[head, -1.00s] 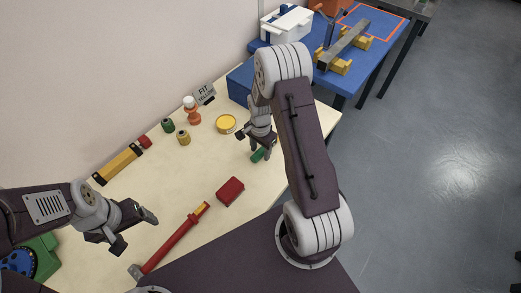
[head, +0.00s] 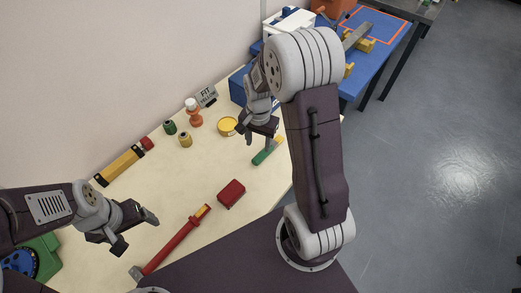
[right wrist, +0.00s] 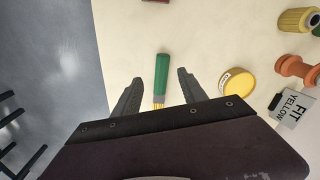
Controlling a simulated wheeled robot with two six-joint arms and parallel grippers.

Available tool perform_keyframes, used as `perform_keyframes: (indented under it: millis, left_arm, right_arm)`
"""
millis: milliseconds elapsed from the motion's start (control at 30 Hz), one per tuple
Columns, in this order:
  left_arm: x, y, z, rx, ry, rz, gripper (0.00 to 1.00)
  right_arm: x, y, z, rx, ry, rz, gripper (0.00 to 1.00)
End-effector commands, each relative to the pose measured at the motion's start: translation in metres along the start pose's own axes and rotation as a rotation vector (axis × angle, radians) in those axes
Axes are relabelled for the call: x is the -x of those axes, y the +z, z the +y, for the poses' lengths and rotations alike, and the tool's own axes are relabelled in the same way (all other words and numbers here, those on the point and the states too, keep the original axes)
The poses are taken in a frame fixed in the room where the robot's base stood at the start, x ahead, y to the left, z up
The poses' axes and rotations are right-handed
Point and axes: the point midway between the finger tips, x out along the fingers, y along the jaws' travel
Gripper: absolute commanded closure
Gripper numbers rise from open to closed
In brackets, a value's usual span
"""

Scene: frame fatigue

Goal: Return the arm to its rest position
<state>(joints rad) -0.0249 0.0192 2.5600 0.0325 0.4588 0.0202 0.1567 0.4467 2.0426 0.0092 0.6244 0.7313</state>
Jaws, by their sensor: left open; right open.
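My right gripper (head: 258,132) is open and empty above the right part of the cream table. In the right wrist view its two fingers (right wrist: 158,90) stand apart, with a green and yellow tool (right wrist: 161,80) lying on the table beyond them. That tool also shows in the head view (head: 266,152), just below and right of the gripper. My left gripper (head: 138,231) is open and empty above the left part of the table.
A "FIT YELLOW" sign (head: 207,95) stands behind. A blue table (head: 385,45) is at the back right.

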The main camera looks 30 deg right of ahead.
Motion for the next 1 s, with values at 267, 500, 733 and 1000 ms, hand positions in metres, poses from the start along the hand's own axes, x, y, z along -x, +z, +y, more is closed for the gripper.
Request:
perform_keyframes:
  millis: [267,500,733,1000]
  left_arm:
    - [0.0,0.0,0.0,0.0,0.0,0.0,0.2]
    - [0.026,-0.003,0.001,0.0,0.0,0.0,0.2]
    - [0.036,-0.004,0.001,0.0,0.0,0.0,0.2]
    - [0.036,-0.004,0.001,0.0,0.0,0.0,0.2]
  right_arm:
    - [0.031,0.11,0.043,0.822,-0.05,0.061,0.5]
    - [0.057,0.115,0.046,0.875,-0.05,0.063,0.5]
    - [0.067,0.115,0.046,0.873,-0.049,0.063,0.5]
    - [0.067,0.115,0.046,0.873,-0.049,0.063,0.5]
